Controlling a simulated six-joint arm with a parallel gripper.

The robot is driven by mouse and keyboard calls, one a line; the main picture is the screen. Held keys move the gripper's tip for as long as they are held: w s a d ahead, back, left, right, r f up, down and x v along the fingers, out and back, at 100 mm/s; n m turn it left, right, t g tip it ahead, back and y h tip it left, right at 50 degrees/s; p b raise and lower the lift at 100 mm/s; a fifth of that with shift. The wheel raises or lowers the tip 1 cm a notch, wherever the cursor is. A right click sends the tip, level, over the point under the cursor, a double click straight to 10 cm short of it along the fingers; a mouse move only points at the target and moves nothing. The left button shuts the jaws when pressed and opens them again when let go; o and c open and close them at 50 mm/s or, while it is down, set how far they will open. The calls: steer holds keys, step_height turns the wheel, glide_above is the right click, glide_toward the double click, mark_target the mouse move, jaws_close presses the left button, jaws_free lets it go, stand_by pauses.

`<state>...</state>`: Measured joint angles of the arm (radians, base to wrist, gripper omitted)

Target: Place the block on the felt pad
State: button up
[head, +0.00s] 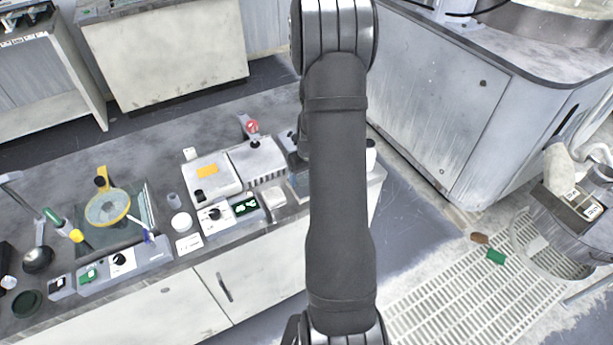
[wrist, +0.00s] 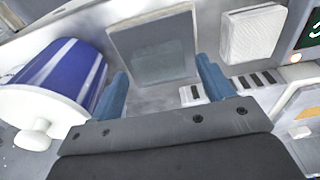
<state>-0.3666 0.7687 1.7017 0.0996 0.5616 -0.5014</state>
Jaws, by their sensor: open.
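In the wrist view my gripper (wrist: 162,67) is open, its two blue fingers apart with nothing held between them. Beyond the fingertips is a flat grey square with a paler frame (wrist: 155,50); it may be the felt pad, but I cannot tell for sure. To its right is a white, ribbed, rounded block (wrist: 253,33), the likeliest block, apart from the fingers. The same white block seems to show in the head view (head: 272,197), on the bench beside a green display. In the head view my arm hides the gripper.
A blue and white cylinder (wrist: 60,75) lies close left of my fingers in the wrist view. In the head view the bench holds a white machine (head: 212,172), a display box (head: 245,206) and a yellow disc (head: 107,207). Floor grating (head: 440,300) is at lower right.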

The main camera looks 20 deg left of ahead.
step_height(320, 180, up, 11)
steer(key=d, duration=0.1)
steer(key=shift+s, duration=0.45)
steer(key=shift+f, duration=0.1)
steer(key=f, duration=0.8)
steer(key=w+a+f, duration=0.1)
steer(key=f, duration=0.3)
steer(key=shift+f, duration=0.1)
steer(key=shift+r, duration=1.15)
